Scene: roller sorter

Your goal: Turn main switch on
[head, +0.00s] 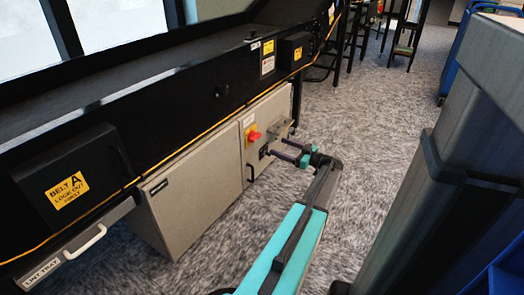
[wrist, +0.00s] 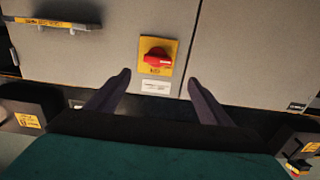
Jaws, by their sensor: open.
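The main switch is a red rotary handle (wrist: 157,57) on a yellow plate (wrist: 168,44), set in the grey cabinet front. In the wrist view the handle lies roughly level across the plate, with a white label (wrist: 156,86) below. It also shows in the head view as a red and yellow switch (head: 253,135). My gripper (wrist: 160,82) is open and empty; its two dark fingers point towards the cabinet, spread to either side of the switch in the picture. In the head view my gripper (head: 279,145) is just right of the switch, apart from it.
The grey cabinet (head: 190,195) stands under the black conveyor frame (head: 140,110). A lint tray (head: 75,250) is at the lower left. A large grey bin (head: 470,130) stands at the right.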

